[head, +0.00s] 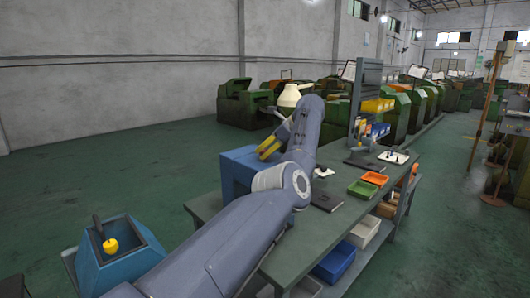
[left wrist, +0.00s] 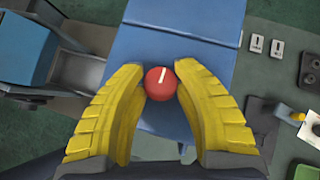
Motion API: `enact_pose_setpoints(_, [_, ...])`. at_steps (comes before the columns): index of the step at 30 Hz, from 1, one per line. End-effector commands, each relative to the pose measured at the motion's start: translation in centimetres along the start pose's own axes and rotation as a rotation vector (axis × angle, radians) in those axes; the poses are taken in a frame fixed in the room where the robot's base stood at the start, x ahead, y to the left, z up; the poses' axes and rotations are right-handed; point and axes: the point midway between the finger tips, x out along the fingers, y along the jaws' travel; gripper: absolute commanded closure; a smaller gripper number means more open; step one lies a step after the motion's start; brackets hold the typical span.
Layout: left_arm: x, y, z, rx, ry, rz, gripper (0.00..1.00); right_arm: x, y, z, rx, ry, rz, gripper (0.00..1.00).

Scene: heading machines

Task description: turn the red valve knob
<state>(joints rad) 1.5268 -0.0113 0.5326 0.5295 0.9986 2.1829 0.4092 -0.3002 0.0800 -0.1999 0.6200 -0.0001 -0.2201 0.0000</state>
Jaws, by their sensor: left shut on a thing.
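The red valve knob (left wrist: 161,84) is round with a white line on top, which is slightly tilted in the left wrist view. It sits over the blue box (left wrist: 182,28), which also shows on the workbench in the head view (head: 236,172). My left gripper (head: 268,148) has yellow fingers and is at the top of this box. In the left wrist view the left gripper (left wrist: 161,72) has one finger on each side of the knob, shut on it. In the head view my arm and fingers hide the knob. My right gripper is not in view.
A blue device with a yellow knob (head: 110,246) stands at the lower left. On the bench (head: 308,232) are a green tray (head: 362,189), an orange tray (head: 374,178) and a dark flat object (head: 327,201).

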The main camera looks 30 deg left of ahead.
Motion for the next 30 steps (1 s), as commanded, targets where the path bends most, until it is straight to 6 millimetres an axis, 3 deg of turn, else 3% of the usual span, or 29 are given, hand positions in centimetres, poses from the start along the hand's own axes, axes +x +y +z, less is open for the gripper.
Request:
enact_pose_setpoints(28, [0.36,0.06,-0.17,-0.036,0.003,0.042,0.98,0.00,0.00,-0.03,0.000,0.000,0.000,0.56])
enact_pose_setpoints(29, [0.36,0.06,-0.17,-0.036,0.003,0.042,0.64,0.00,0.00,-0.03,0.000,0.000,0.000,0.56])
enact_pose_setpoints(30, [0.34,0.06,-0.15,-0.037,0.003,0.042,0.60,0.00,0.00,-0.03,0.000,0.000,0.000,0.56])
